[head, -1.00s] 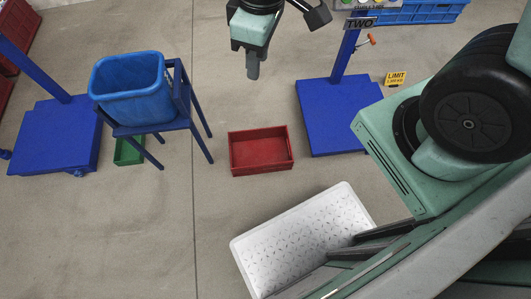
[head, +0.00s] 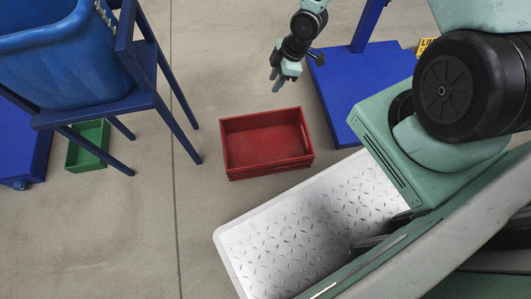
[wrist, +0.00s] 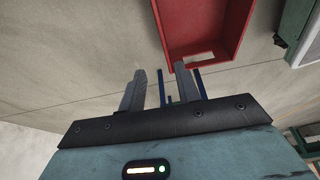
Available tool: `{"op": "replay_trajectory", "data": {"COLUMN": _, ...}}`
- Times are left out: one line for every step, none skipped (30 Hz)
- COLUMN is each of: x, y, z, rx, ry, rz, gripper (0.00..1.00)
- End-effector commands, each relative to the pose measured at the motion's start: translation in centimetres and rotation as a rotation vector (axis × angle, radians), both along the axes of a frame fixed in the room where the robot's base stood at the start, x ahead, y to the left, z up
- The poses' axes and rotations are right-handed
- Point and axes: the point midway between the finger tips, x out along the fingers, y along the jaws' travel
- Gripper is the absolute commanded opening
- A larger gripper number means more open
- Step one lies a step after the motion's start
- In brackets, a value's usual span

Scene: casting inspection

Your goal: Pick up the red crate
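The red crate (head: 266,143) is an open, empty box on the concrete floor in the middle of the head view. In the wrist view the red crate (wrist: 207,28) shows at the top, beyond the fingers, with a slot in its near wall. My gripper (head: 276,80) hangs above and behind the crate in the head view, apart from it. In the wrist view my gripper (wrist: 162,90) has its two fingers spread with a gap and nothing between them.
A blue stand (head: 150,100) holding a blue bin (head: 62,55) stands at the left, with a green crate (head: 88,157) beneath it. A blue platform (head: 360,85) lies right of the crate. My own base plate is just in front of it. Bare floor lies left of the crate.

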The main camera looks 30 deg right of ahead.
Motion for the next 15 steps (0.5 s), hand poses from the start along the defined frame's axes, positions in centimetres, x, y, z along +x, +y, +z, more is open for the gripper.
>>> {"op": "replay_trajectory", "data": {"x": -0.2, "y": -0.3, "z": -2.3, "rx": 0.012, "ry": -0.002, "rz": 0.004, "gripper": 0.33}}
{"op": "replay_trajectory", "data": {"x": -0.3, "y": -0.3, "z": -2.8, "rx": 0.018, "ry": -0.007, "rz": 0.010, "gripper": 0.33}}
{"op": "replay_trajectory", "data": {"x": -0.4, "y": -0.4, "z": -3.4, "rx": 0.024, "ry": -0.011, "rz": 0.015, "gripper": 0.33}}
{"op": "replay_trajectory", "data": {"x": -0.4, "y": -0.5, "z": -3.7, "rx": 0.027, "ry": -0.014, "rz": 0.016, "gripper": 0.33}}
{"op": "replay_trajectory", "data": {"x": -0.4, "y": -0.5, "z": -4.0, "rx": 0.030, "ry": -0.016, "rz": 0.019, "gripper": 0.33}}
{"op": "replay_trajectory", "data": {"x": -0.4, "y": -0.4, "z": -4.5, "rx": 0.031, "ry": -0.017, "rz": 0.021, "gripper": 0.33}}
{"op": "replay_trajectory", "data": {"x": -0.4, "y": -0.3, "z": -4.9, "rx": 0.033, "ry": -0.018, "rz": 0.023, "gripper": 0.33}}
{"op": "replay_trajectory", "data": {"x": -0.4, "y": -0.2, "z": -5.4, "rx": 0.033, "ry": -0.018, "rz": 0.024, "gripper": 0.33}}
{"op": "replay_trajectory", "data": {"x": -0.4, "y": 0.1, "z": -6.0, "rx": 0.033, "ry": -0.017, "rz": 0.026, "gripper": 0.33}}
{"op": "replay_trajectory", "data": {"x": -0.3, "y": 0.3, "z": -6.6, "rx": 0.033, "ry": -0.017, "rz": 0.026, "gripper": 0.33}}
{"op": "replay_trajectory", "data": {"x": -0.2, "y": 0.5, "z": -7.2, "rx": 0.033, "ry": -0.018, "rz": 0.026, "gripper": 0.33}}
{"op": "replay_trajectory", "data": {"x": -0.1, "y": 0.8, "z": -8.0, "rx": 0.033, "ry": -0.019, "rz": 0.026, "gripper": 0.33}}
{"op": "replay_trajectory", "data": {"x": 0.0, "y": 1.0, "z": -8.6, "rx": 0.033, "ry": -0.017, "rz": 0.026, "gripper": 0.33}}
{"op": "replay_trajectory", "data": {"x": 0.0, "y": 1.3, "z": -9.2, "rx": 0.033, "ry": -0.017, "rz": 0.026, "gripper": 0.33}}
{"op": "replay_trajectory", "data": {"x": 0.1, "y": 1.6, "z": -10.0, "rx": 0.033, "ry": -0.017, "rz": 0.026, "gripper": 0.33}}
